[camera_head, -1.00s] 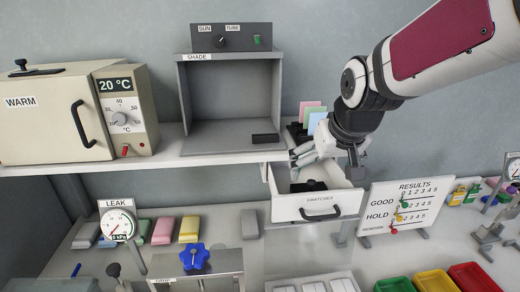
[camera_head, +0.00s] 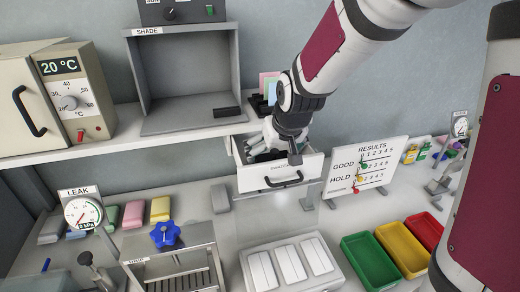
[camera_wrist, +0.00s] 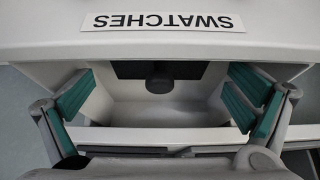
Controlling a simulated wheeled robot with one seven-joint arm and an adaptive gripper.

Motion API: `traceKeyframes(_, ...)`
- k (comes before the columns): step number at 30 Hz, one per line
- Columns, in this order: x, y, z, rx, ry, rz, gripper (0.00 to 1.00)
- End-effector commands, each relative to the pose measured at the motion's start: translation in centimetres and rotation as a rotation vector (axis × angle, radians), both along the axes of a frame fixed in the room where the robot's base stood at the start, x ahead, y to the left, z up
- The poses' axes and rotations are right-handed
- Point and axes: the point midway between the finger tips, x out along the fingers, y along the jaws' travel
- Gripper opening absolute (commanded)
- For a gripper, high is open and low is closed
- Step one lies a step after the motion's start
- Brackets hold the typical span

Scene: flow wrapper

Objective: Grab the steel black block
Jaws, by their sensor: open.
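A black block with a round knob (camera_wrist: 159,85) lies inside the open drawer labelled SWATCHES (camera_wrist: 268,48), near its front wall. In the head view my arm and gripper hide it inside the drawer (camera_head: 259,183). My gripper (camera_head: 264,150) is over the drawer opening. In the wrist view my gripper (camera_wrist: 160,100) is open, its teal pads to either side of the block and apart from it. Another small black block (camera_head: 227,112) lies on the floor of the SHADE box (camera_head: 180,125); I cannot tell its material.
The shelf (camera_head: 60,152) edge is left of the drawer. Coloured cards (camera_head: 268,88) stand behind my gripper. The RESULTS board (camera_head: 367,166) stands close on the right. Below are a white panel (camera_head: 290,262), green (camera_head: 368,262), yellow (camera_head: 402,252) and red trays (camera_head: 425,230).

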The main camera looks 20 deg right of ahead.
Motion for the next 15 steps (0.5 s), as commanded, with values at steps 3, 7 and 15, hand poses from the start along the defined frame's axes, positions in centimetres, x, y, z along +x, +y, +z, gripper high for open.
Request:
traceKeyframes(3,0.00,-0.01,0.02,0.000,0.000,0.000,0.98)
traceKeyframes(7,-0.01,-0.01,0.03,0.000,0.000,0.000,0.69)
traceKeyframes(15,0.06,-0.01,0.13,0.000,-0.003,-0.001,0.13)
